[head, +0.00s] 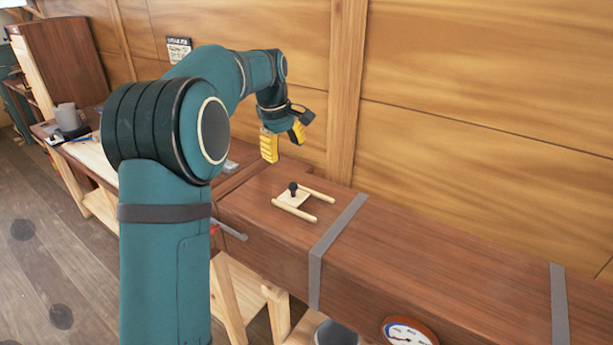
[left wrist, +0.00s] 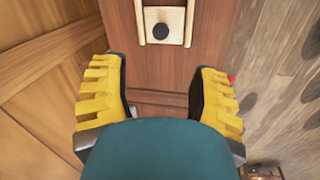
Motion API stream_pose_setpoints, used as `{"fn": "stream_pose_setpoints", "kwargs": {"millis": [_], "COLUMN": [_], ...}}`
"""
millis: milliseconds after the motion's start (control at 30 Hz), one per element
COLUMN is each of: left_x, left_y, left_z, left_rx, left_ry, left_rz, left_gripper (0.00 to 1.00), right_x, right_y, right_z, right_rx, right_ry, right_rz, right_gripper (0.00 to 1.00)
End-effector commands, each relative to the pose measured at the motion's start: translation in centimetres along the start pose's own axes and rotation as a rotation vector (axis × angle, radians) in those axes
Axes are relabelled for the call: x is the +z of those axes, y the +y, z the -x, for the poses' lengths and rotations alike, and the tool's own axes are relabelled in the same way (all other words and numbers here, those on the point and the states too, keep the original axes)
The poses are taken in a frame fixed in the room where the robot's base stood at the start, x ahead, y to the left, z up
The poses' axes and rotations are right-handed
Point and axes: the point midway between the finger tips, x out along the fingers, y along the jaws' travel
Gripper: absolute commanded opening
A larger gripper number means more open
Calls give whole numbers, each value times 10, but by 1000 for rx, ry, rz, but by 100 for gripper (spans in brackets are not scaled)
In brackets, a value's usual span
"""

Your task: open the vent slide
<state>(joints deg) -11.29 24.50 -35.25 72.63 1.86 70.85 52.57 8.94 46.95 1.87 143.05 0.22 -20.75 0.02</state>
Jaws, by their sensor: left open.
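The vent slide (head: 289,199) is a small pale wooden plate with a dark round knob (head: 293,187), set between two light wooden rails on top of a long brown wooden box. No opening shows beside the plate. In the left wrist view the knob (left wrist: 160,31) is at the top centre, with the rails on either side. My left gripper (head: 283,142), with yellow fingers, is open and empty above the box, beyond the slide and apart from it. Its two fingers show wide apart in the left wrist view (left wrist: 159,98). My right gripper is in neither view.
The long box (head: 430,245) has grey straps across it and a round gauge (head: 408,331) on its front. A plank wall (head: 480,90) with an upright post (head: 346,90) stands close behind. A workbench with a grey cup (head: 67,116) is at the left. The box top around the slide is clear.

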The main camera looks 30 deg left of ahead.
Motion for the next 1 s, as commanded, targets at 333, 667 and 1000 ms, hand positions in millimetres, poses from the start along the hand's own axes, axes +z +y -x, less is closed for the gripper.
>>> {"fn": "stream_pose_setpoints", "kwargs": {"millis": [333, 667, 1000], "left_x": [0, 0, 0], "left_y": [-1, -1, -1], "left_z": [-42, -105, -137], "left_rx": [-4, -4, -1], "left_ry": [-2, -1, 0], "left_rz": [0, 0, 0], "left_gripper": [61, 61, 61], "right_x": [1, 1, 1], "right_y": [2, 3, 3], "right_z": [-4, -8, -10], "right_rx": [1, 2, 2], "right_ry": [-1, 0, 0], "right_rz": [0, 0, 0], "right_gripper": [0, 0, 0]}}
